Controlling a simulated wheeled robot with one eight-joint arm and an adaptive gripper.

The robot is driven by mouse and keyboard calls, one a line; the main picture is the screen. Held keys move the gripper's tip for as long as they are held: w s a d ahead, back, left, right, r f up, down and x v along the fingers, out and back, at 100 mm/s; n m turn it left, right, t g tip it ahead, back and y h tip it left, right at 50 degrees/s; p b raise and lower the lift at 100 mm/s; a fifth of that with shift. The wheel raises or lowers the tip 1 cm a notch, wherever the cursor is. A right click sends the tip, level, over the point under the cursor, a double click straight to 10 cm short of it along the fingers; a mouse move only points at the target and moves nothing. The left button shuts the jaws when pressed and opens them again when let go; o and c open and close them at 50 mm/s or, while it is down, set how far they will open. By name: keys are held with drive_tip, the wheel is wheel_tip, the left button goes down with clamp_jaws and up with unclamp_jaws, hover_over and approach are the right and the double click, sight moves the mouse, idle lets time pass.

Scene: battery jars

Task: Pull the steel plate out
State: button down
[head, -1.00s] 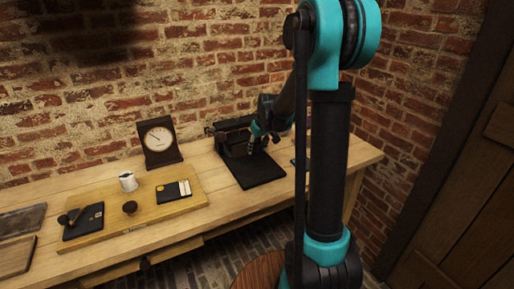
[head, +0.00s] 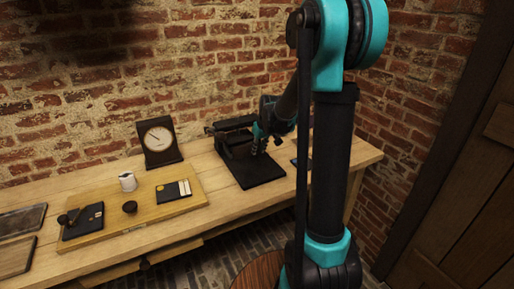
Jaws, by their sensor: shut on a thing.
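My gripper (head: 258,148) points down over the dark mat (head: 262,172), close to the front right of a black stand or box (head: 236,143) near the wall. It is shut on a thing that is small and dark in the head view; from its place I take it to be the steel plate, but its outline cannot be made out. Whether it still touches the black stand cannot be told. My arm hides part of the bench on the right.
A dial clock (head: 159,141) stands behind. Trays (head: 14,258) lie at the left. The bench front is mostly clear.

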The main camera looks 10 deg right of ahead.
drive_tip(key=s+d, duration=0.1)
drive_tip(key=s, duration=0.4)
drive_tip(key=s+d, duration=0.2)
drive_tip(key=s, duration=0.3)
drive_tip(key=s+d, duration=0.2)
drive_tip(key=s, duration=0.3)
drive_tip(key=c, duration=1.3)
unclamp_jaws()
drive_tip(key=shift+s, duration=0.1)
drive_tip(key=shift+v, duration=6)
drive_tip(key=s+a+f+m, duration=0.1)
drive_tip(key=s+f, duration=0.2)
drive_tip(key=f, duration=0.2)
drive_tip(key=s+f+m+h, duration=0.1)
drive_tip(key=s+f, duration=0.2)
drive_tip(key=f, duration=0.2)
drive_tip(key=s+a+f+m, duration=0.1)
drive_tip(key=s+f, duration=0.2)
drive_tip(key=f, duration=0.2)
drive_tip(key=shift+s+a+f+m, duration=0.15)
drive_tip(key=shift+s+a+m, duration=0.15)
drive_tip(key=shift+a, duration=0.05)
